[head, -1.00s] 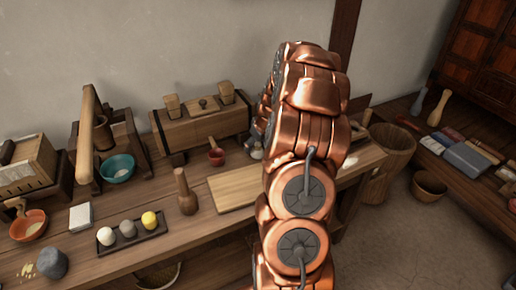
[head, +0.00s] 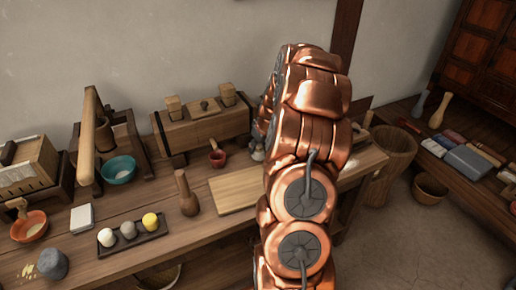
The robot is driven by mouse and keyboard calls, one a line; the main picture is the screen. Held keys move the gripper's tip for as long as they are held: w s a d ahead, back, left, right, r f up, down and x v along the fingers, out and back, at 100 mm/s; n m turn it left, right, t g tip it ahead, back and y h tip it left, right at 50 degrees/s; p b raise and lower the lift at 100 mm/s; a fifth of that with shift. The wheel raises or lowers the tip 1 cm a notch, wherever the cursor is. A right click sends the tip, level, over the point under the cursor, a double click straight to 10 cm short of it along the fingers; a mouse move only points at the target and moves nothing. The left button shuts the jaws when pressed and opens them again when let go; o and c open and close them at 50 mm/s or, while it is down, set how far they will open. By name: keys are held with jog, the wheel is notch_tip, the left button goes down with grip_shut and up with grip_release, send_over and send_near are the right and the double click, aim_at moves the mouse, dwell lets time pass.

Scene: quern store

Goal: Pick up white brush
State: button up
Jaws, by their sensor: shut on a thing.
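I cannot make out a white brush in the head view. My copper arm stands across the middle of the picture and covers part of the wooden bench (head: 150,262) and whatever lies behind it. My gripper is hidden behind my own arm, so its fingers and anything between them do not show. A small pale patch (head: 350,167) shows on the bench just right of the arm, too unclear to name.
On the bench are a wooden board (head: 233,191), a wooden pestle (head: 187,195), a dark tray (head: 150,235) with three balls, a teal bowl (head: 119,169) and a wooden chest (head: 205,128). A wooden bucket (head: 386,168) stands right of the bench. A side shelf (head: 480,169) holds several blocks.

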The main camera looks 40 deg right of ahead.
jog(key=shift+r, duration=0.5)
jog(key=shift+b+v, duration=0.35)
jog(key=shift+v, duration=0.95)
jog(key=s+a, duration=0.3)
jog(key=s, duration=0.1)
jog(key=s+a+r+b, duration=0.1)
jog(key=s+a, duration=0.2)
jog(key=s, duration=0.1)
jog(key=s+a, duration=0.3)
jog(key=s, duration=0.1)
jog(key=shift+a+r+b, duration=0.1)
jog(key=shift+r+b, duration=0.15)
jog(key=shift+b, duration=0.15)
